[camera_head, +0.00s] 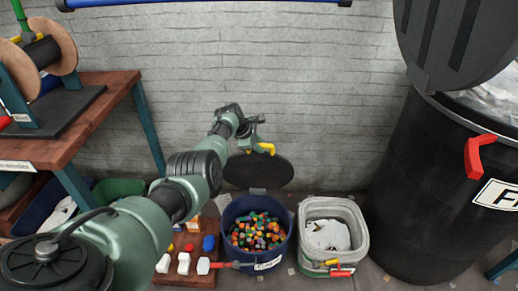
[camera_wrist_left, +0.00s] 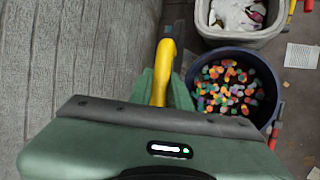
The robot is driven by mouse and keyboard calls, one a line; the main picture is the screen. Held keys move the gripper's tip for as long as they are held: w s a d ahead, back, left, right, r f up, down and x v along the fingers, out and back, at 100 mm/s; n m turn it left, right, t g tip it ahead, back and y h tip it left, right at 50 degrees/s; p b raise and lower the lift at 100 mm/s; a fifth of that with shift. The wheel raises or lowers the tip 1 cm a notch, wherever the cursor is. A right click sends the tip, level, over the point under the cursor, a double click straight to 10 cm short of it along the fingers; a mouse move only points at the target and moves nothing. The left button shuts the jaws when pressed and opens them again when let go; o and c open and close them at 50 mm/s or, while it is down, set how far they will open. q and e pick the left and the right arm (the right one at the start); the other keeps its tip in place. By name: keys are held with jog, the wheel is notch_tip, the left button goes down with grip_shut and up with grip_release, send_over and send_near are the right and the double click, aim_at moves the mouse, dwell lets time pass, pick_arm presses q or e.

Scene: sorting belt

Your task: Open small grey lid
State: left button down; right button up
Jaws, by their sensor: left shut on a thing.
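The small dark grey lid (camera_head: 258,172) stands raised at the back rim of a round blue bin (camera_head: 228,222), facing the head camera. The bin is open and holds many coloured pieces. A yellow handle (camera_head: 267,148) shows at the lid's top edge. My left gripper (camera_head: 257,147) is at that edge, shut on the yellow handle. In the left wrist view the yellow handle (camera_wrist_left: 163,70) lies between the green fingers, with the blue bin (camera_wrist_left: 268,82) to the right. My right gripper is in neither view.
A whitish-grey bin (camera_head: 362,234) with white contents stands right of the blue one. A large black bin (camera_head: 420,190) with its lid up is farther right. Small blocks (camera_head: 185,262) lie left of the blue bin. A wooden bench (camera_head: 90,120) and brick wall (camera_head: 300,90) bound the area.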

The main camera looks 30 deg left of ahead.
pick_arm(q)
jog(key=shift+w+a, duration=0.2)
jog(key=shift+w, duration=0.2)
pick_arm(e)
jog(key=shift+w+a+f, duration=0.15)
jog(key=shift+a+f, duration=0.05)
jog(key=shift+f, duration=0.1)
pick_arm(q)
jog(key=c, duration=1.3)
grip_release()
